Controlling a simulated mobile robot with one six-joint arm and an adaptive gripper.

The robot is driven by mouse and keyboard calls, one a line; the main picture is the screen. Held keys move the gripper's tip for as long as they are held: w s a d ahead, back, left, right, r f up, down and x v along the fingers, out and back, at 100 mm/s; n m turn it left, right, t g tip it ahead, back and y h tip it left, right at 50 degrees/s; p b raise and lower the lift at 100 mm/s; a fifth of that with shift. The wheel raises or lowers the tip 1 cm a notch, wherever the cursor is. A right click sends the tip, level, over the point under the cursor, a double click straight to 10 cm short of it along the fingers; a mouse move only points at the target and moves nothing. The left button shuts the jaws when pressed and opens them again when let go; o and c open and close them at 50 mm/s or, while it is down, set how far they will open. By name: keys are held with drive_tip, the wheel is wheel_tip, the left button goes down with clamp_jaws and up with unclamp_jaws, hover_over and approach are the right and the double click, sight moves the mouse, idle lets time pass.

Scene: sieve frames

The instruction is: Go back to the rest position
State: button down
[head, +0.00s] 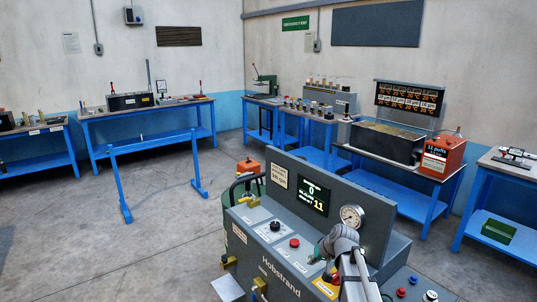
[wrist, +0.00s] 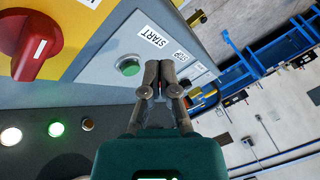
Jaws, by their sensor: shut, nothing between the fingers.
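My gripper (wrist: 158,78) is shut, with its two dark fingertips together and nothing between them. In the wrist view it is in front of a grey panel with a green button (wrist: 129,66) by the word START. Contact between the fingertips and the panel cannot be told. In the head view my gripper (head: 316,257) shows as a small teal shape at the front of the grey Hobstrand machine (head: 255,238), partly hidden by my arm.
A red rotary switch (wrist: 38,46) on a yellow plate stands out close by. The machine carries a pressure gauge (head: 351,216) and display (head: 313,198). Blue workbenches (head: 150,110) line the walls. A blue frame (head: 152,143) stands on the floor, with open floor around it.

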drive_tip(key=s+d+f+g+h+p, duration=0.1)
drive_tip(key=s+g+h, duration=0.3)
drive_tip(key=s, duration=1.6)
drive_tip(key=shift+s+g+h, duration=0.3)
drive_tip(key=shift+h, duration=0.1)
drive_tip(key=shift+f, duration=0.1)
